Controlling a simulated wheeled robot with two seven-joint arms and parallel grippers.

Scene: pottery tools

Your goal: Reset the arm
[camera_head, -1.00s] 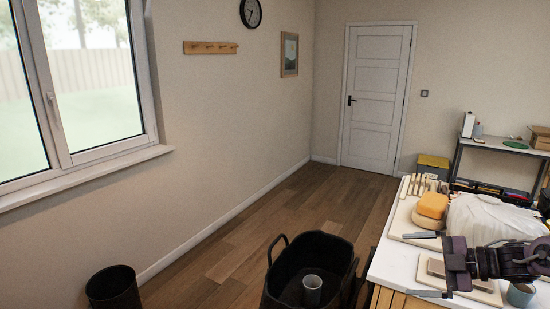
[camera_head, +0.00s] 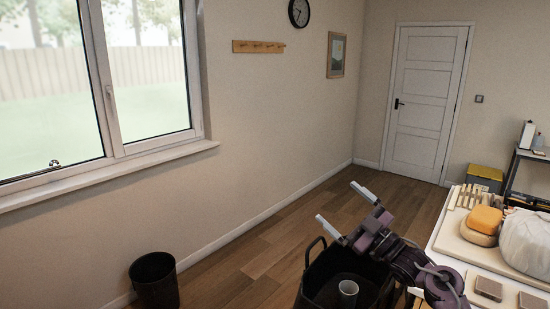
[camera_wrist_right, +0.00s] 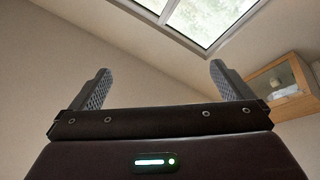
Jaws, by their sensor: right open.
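My right gripper (camera_head: 345,210) is raised in front of the wall and floor, above the black tub, with its two pale fingers apart and nothing between them. In the right wrist view the same gripper (camera_wrist_right: 160,88) shows both fingers spread wide and empty, with wall, a window and a wooden-framed cabinet beyond. My right arm comes in from the lower right, across the tub's right part. My left gripper is in neither view.
The black tub (camera_head: 312,292) with a grey cup (camera_head: 348,292) in it stands below my right gripper. A black bin (camera_head: 154,282) stands at left.

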